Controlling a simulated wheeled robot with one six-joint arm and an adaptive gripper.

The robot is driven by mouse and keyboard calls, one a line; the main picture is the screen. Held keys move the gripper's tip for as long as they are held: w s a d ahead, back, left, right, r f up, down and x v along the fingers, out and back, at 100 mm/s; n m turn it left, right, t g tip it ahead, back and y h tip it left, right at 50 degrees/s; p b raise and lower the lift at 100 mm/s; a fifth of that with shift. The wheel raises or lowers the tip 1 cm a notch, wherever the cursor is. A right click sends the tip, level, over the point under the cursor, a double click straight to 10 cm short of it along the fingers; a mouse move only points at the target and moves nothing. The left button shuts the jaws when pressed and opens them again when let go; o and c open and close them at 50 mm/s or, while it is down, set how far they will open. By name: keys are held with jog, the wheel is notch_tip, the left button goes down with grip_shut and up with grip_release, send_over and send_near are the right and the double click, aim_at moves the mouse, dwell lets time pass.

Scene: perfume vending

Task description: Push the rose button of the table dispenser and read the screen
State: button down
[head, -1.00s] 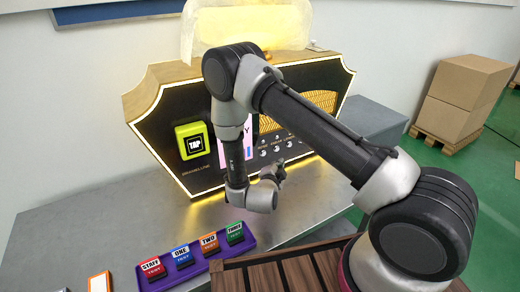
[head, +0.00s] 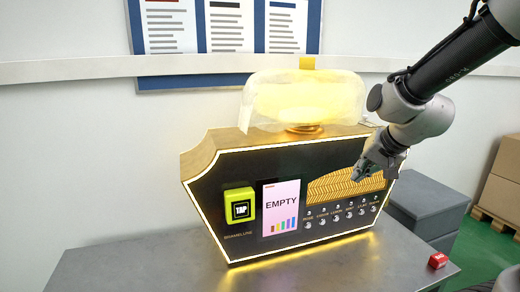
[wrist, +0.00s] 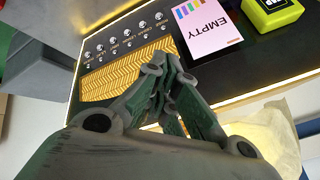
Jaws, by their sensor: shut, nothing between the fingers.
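The table dispenser (head: 222,190) is a dark panel with a glowing edge. Its screen (head: 281,207) reads "EMPTY" above several coloured bars; it also shows upside down in the wrist view (wrist: 210,32). Right of the screen is a row of small silver buttons with labels. The rose button (head: 309,224) is at the left end, nearest the screen; in the wrist view it is the end button (wrist: 159,16). My gripper (head: 362,172) is shut and empty, in front of the gold wavy grille, above the buttons and apart from them. It also shows in the wrist view (wrist: 160,68).
A yellow-green TAP reader (head: 240,206) is left of the screen. A glowing wrapped top (head: 302,97) sits above the dispenser. A small red block (head: 438,260) lies on the grey table (head: 130,262), which is clear at the front left. Cardboard boxes (head: 505,180) stand at the right.

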jog(key=s+d+r+n+g+h, duration=0.1)
jog(key=s+d, duration=0.3)
jog(key=s, duration=0.7)
jog(key=s+d+r+n+g+h, duration=0.1)
jog(key=s+d, duration=0.4)
jog(key=s, duration=0.5)
notch_tip(320, 180, up, 2)
jog(key=n+g, duration=0.1)
jog(key=n, duration=0.1)
jog(key=shift+s+d+r+n, duration=0.15)
jog(key=shift+s+d+n, duration=0.15)
jog(key=shift+s, duration=0.1)
